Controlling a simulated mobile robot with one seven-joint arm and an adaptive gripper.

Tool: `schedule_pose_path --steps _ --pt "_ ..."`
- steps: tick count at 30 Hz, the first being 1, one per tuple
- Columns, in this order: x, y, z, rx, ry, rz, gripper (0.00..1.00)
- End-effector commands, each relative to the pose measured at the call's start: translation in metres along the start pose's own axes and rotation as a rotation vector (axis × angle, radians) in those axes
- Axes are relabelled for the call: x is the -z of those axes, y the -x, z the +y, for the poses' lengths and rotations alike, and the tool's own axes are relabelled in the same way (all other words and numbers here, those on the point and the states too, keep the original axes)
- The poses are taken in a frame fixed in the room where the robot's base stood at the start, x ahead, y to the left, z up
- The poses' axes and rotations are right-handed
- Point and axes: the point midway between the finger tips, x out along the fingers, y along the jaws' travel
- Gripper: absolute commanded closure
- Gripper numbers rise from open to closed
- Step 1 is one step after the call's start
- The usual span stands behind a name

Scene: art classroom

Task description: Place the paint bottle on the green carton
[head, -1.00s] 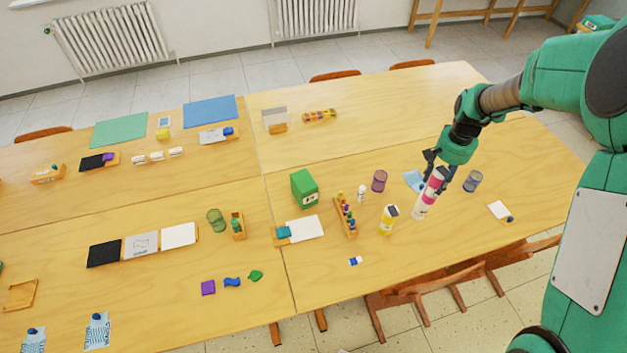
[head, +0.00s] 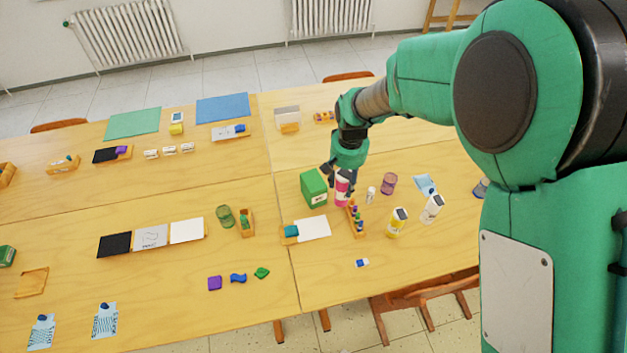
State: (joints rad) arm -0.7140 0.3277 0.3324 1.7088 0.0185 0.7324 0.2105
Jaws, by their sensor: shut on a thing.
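The paint bottle (head: 342,191), pink with white, is upright in my gripper (head: 341,173), which is shut on its top. It is just right of the green carton (head: 313,190) in the picture. I cannot tell whether its base is clear of the table. The carton is a green box with a pale label, standing on the table. Its top face looks bare.
A wooden rack of small bottles (head: 356,217) stands close in front of the held bottle. A small white bottle (head: 371,194), a purple cup (head: 389,183), a yellow bottle (head: 397,223) and a white bottle (head: 432,208) stand to the right. White paper (head: 313,228) lies in front of the carton.

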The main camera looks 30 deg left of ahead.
Motion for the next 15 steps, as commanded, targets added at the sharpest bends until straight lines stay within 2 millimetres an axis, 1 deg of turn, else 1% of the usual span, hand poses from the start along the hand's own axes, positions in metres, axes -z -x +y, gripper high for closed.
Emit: schedule_pose_path --steps 1,3,7,8,9,15 --pt "-0.004 0.001 -0.013 0.001 0.022 0.001 0.99" --pt "-0.008 0.0 -0.028 0.003 0.045 0.002 0.99" --pt "-0.015 0.0 -0.05 0.005 0.081 0.004 0.99" --pt "-0.017 -0.003 -0.052 0.005 0.086 0.002 0.99" --pt "-0.017 -0.014 -0.049 0.004 0.082 0.0 0.99" --pt "-0.017 -0.042 -0.048 0.005 0.08 0.002 0.99"
